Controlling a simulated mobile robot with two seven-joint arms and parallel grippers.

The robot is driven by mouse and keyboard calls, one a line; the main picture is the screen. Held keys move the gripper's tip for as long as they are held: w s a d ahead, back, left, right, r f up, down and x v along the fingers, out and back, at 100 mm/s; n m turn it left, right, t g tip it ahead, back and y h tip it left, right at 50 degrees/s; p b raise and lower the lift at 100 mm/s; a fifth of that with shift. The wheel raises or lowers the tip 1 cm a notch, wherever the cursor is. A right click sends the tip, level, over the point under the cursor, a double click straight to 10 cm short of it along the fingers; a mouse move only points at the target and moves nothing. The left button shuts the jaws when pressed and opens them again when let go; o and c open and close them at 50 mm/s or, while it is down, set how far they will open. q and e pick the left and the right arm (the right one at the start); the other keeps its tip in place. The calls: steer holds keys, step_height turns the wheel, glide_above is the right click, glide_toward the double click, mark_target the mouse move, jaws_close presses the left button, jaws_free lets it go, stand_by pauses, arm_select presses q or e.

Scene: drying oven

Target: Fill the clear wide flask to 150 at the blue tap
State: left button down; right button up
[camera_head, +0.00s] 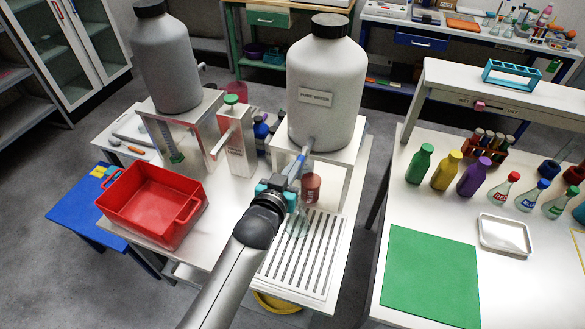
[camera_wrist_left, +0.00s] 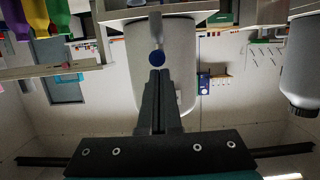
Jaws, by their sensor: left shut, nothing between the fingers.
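The large grey pure water tank (camera_head: 325,85) stands on a white stand, with its outlet pointing toward me. The blue tap (camera_wrist_left: 157,58) shows as a round blue end just beyond my fingertips in the left wrist view; I cannot tell whether they touch. My left gripper (camera_head: 296,168) is shut and empty at this tap; it also shows in the left wrist view (camera_wrist_left: 158,73). A clear flask (camera_head: 298,225) stands on the slatted drain rack (camera_head: 310,262) below the gripper, partly behind it. Its water level cannot be read. My right gripper is not in view.
A second grey tank (camera_head: 168,60) stands to the left, near a white post with a green knob (camera_head: 231,99). A red tray (camera_head: 150,205) sits at the table's left. The right table holds a green mat (camera_head: 430,275) and several bottles.

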arm_select(q)
steer(key=shift+s+f, duration=0.2)
steer(key=shift+f, duration=0.9)
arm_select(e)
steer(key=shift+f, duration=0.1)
arm_select(q)
steer(key=shift+r, duration=0.1)
stand_by(3.3)
steer(key=r+p+v, duration=0.1)
steer(key=p+v, duration=0.2)
steer(key=v, duration=0.8)
steer(key=shift+r, duration=0.3)
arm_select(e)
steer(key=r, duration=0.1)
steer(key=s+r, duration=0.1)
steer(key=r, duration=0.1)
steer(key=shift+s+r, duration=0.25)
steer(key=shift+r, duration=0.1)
arm_select(q)
steer(key=shift+s+a+f, duration=0.1)
steer(key=shift+a, duration=0.05)
